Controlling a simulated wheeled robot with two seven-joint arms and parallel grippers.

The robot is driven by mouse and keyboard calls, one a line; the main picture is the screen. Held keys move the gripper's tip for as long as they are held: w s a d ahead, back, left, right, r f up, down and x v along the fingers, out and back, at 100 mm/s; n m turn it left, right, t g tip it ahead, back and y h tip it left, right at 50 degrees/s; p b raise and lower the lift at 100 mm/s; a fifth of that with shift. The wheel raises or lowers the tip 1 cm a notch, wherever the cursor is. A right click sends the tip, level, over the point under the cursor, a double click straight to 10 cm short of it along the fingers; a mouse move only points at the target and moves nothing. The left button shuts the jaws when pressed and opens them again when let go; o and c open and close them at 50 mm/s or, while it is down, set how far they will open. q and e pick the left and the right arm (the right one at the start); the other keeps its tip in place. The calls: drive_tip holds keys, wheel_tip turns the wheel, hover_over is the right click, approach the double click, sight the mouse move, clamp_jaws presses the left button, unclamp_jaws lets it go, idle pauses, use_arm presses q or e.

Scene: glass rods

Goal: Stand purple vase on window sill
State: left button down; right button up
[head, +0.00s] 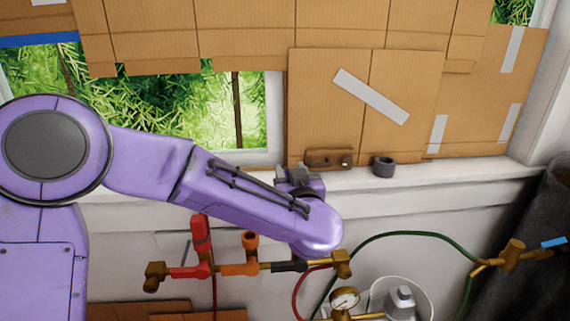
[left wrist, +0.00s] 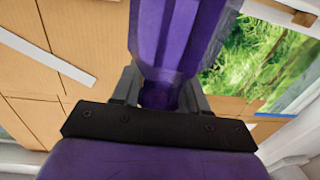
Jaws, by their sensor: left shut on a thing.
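My left arm reaches across the head view from the left, and its left gripper (head: 298,177) is at the window sill (head: 450,171), partly hidden by my own wrist. In the left wrist view the purple vase (left wrist: 172,40) is between the two grey fingers, which are shut on it. It is faceted and dark purple, and its upper part runs out of the picture. I cannot make out the vase in the head view, nor tell whether its base touches the sill. My right gripper is in neither view.
On the sill stand a small brown block (head: 328,158) and a dark grey ring-like cylinder (head: 383,166), right of my gripper. Cardboard (head: 365,105) covers much of the window. Below are brass and red pipe fittings (head: 240,268) and a green hose (head: 410,235). The sill's right end is clear.

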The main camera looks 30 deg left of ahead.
use_arm(q)
drive_tip(key=s+a+r+n+g+y+p, duration=0.2)
drive_tip(key=a+r+n+g+y+p, duration=0.15)
drive_tip(key=a+r, duration=0.9)
drive_tip(key=w+a+f+b, duration=0.3)
drive_tip(key=w+a+f, duration=0.2)
drive_tip(key=w+f, duration=0.6)
drive_tip(key=shift+w+a+f, duration=0.25)
drive_tip(key=shift+w+a, duration=0.15)
drive_tip(key=shift+w, duration=0.2)
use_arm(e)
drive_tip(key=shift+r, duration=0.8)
use_arm(q)
drive_tip(key=shift+g+y, duration=0.25)
drive_tip(key=c, duration=0.6)
unclamp_jaws()
